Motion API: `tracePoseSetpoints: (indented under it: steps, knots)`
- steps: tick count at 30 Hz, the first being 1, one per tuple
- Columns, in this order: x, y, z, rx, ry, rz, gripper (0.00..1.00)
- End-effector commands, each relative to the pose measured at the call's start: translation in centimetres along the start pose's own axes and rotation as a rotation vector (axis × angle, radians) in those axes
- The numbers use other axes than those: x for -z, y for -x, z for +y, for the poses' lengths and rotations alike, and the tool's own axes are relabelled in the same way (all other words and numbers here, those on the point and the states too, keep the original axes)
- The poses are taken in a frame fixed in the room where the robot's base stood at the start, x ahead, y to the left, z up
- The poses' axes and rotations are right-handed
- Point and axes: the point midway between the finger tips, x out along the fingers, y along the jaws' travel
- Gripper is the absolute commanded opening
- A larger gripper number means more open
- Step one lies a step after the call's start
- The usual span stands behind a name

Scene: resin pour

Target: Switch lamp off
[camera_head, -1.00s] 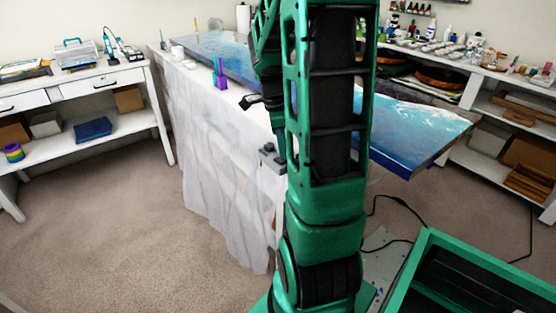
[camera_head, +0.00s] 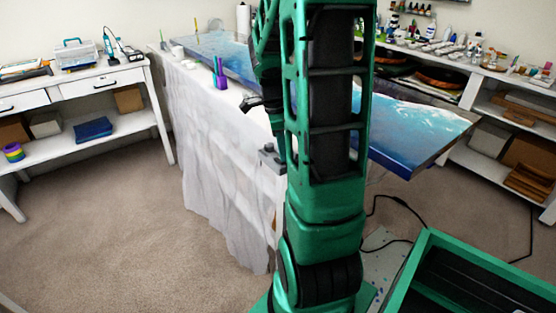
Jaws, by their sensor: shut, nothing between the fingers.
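My gripper (camera_head: 249,104) is the dark piece at the end of my green arm, left of the arm's upright links. It is shut and empty, over the near edge of the cloth-covered table (camera_head: 215,140). A small grey block (camera_head: 269,158) sits at the table's edge just below it; I cannot tell what it is. I cannot make out a lamp or its switch for certain. My arm hides the middle of the view.
A blue-and-white resin panel (camera_head: 415,135) lies on the table and juts out right. A purple cup (camera_head: 220,76) stands near the table's edge. A white desk (camera_head: 100,88) is left, and shelves (camera_head: 500,110) are right. Carpet is clear at front left.

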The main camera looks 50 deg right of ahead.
Motion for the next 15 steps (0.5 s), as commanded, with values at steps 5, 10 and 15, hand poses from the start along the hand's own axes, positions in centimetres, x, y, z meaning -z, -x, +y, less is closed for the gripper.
tracePoseSetpoints:
  steps: [5,10,15]
  knots:
    - [0.0,-0.2,0.0,-0.001,0.000,0.000,0.00]
    - [0.0,-0.1,0.0,0.001,0.000,0.000,0.00]
    - [0.1,0.9,0.0,0.001,0.000,0.000,0.00]
